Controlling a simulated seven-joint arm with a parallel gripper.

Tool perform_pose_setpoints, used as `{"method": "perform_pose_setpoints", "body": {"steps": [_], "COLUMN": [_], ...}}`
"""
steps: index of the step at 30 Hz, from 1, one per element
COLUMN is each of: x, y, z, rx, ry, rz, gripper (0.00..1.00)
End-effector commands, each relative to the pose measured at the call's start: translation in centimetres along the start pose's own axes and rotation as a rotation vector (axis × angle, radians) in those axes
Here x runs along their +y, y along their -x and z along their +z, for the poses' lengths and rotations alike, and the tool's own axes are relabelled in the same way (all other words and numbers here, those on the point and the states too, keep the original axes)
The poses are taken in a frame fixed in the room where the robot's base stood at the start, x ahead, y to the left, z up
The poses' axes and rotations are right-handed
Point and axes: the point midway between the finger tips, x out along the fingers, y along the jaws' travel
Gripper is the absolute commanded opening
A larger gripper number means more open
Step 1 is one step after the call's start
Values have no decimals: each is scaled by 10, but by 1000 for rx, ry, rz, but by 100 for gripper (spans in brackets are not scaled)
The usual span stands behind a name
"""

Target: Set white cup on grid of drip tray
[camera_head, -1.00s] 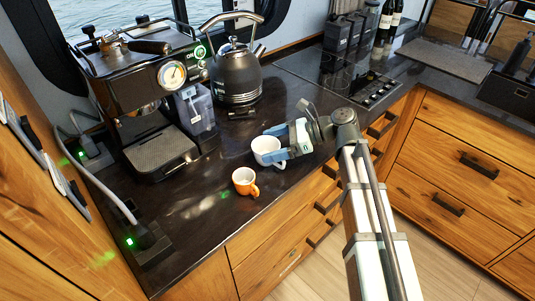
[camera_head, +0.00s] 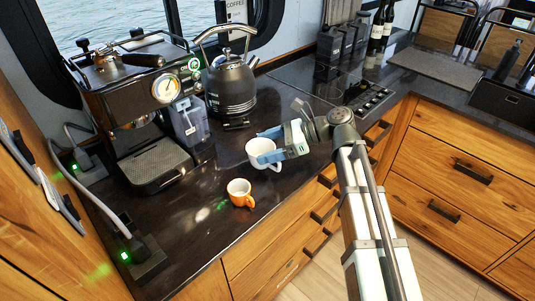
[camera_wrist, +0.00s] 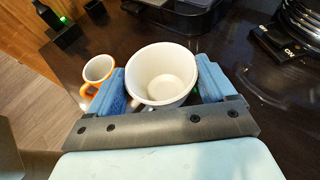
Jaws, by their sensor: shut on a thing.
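The white cup (camera_head: 261,153) is upright over the dark counter, between the blue fingers of my gripper (camera_head: 268,147). In the wrist view my gripper (camera_wrist: 165,90) has one finger on each side of the white cup (camera_wrist: 163,75), shut on it, and the cup looks empty. I cannot tell whether its base touches the counter. The drip tray's grid (camera_head: 157,164) is at the front foot of the black coffee machine (camera_head: 135,85), to the left of the cup and apart from it.
An orange cup (camera_head: 239,192) stands just in front of the white cup and shows beside the left finger in the wrist view (camera_wrist: 98,69). A dark kettle (camera_head: 232,88) stands behind. A water tank (camera_head: 187,121) is beside the machine. Counter between cup and tray is clear.

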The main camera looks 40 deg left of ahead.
Motion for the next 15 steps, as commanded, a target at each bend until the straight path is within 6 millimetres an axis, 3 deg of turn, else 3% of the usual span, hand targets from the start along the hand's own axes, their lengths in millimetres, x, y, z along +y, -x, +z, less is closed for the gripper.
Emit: {"method": "perform_pose_setpoints", "body": {"steps": [6,15], "x": [-1,1], "y": [14,20], "z": [34,61], "rx": [-1,-1], "ry": [3,0], "rz": [1,-1], "gripper": [48,48]}}
